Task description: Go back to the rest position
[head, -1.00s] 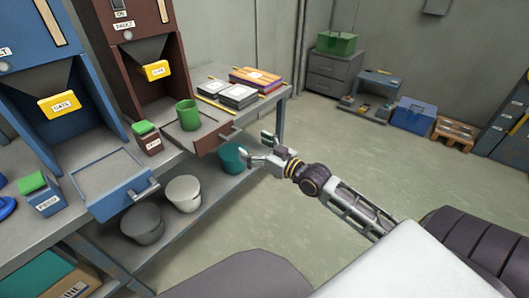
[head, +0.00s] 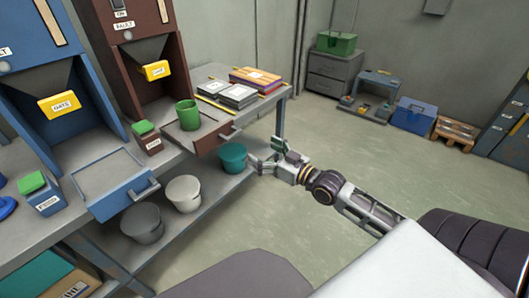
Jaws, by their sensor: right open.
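My right gripper (head: 268,154) is in the head view, with its arm coming in from the lower right. It is open and empty. It hangs in the air over the floor, just right of the bench's front edge and the teal bucket on the lower shelf. My left gripper is not in view. A green cup (head: 187,114) stands upright on the open drawer tray (head: 207,130) of the brown machine (head: 132,60), apart from my right gripper.
The blue machine (head: 90,100) has an open drawer (head: 108,183) sticking out at left. The lower shelf holds a teal bucket (head: 233,158) and two grey buckets (head: 183,193). Binders (head: 239,95) lie at the bench's far end. The floor (head: 370,170) to the right is clear.

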